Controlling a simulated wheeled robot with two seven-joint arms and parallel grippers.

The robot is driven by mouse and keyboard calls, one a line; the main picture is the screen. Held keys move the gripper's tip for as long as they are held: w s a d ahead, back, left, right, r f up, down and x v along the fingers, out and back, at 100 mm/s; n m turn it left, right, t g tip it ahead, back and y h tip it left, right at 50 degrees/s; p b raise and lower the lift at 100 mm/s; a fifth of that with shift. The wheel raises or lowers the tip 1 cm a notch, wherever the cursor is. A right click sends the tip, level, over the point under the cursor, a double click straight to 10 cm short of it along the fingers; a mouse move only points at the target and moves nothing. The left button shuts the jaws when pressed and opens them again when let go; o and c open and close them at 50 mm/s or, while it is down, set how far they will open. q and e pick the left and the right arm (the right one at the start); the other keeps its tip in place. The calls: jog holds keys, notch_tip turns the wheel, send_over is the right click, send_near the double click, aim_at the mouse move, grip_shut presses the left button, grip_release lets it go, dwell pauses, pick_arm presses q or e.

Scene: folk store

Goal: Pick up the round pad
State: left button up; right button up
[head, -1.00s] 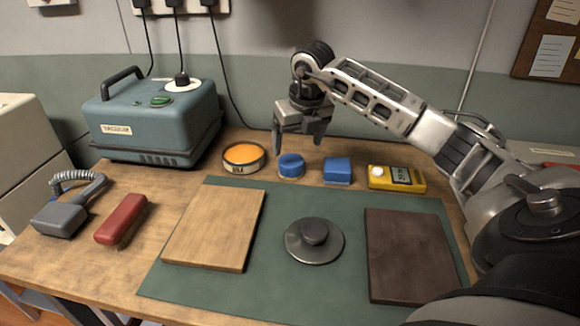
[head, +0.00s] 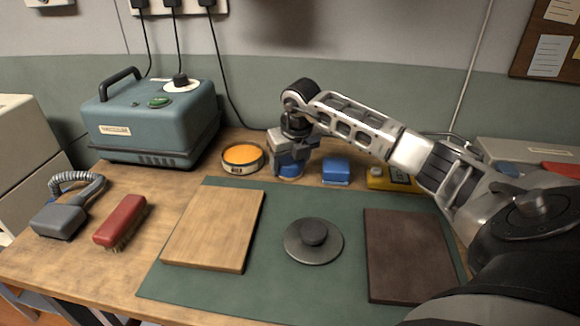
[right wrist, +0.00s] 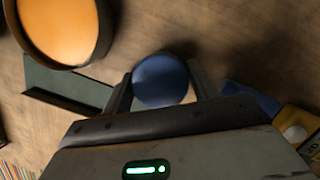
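The round pad (head: 289,171) is a small blue disc-shaped block at the back of the bench, right of the orange tin. It also shows in the right wrist view (right wrist: 160,80), between the two fingers. My right gripper (head: 290,163) is down over the pad with a finger on each side. The fingers look spread, with a small gap at the right finger in the wrist view. The gripper hides the pad's upper part in the head view. My left gripper is not in view.
A blue square pad (head: 336,171) and a yellow meter (head: 379,179), partly hidden by my arm, stand to the right. The orange tin (head: 242,158) is close on the left. A green mat (head: 280,279) with boards and a grey disc (head: 313,246) lies in front.

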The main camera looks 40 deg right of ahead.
jog(key=c, duration=0.5)
jog(key=shift+c, duration=0.2)
jog(key=shift+r, duration=0.1)
jog(key=shift+r, duration=0.55)
jog(key=s+a+r, duration=0.9)
jog(key=s+r, duration=0.2)
jog(key=shift+r+b, duration=0.4)
jog(key=o, duration=0.3)
jog(key=shift+w, duration=0.1)
jog(key=shift+c, duration=0.6)
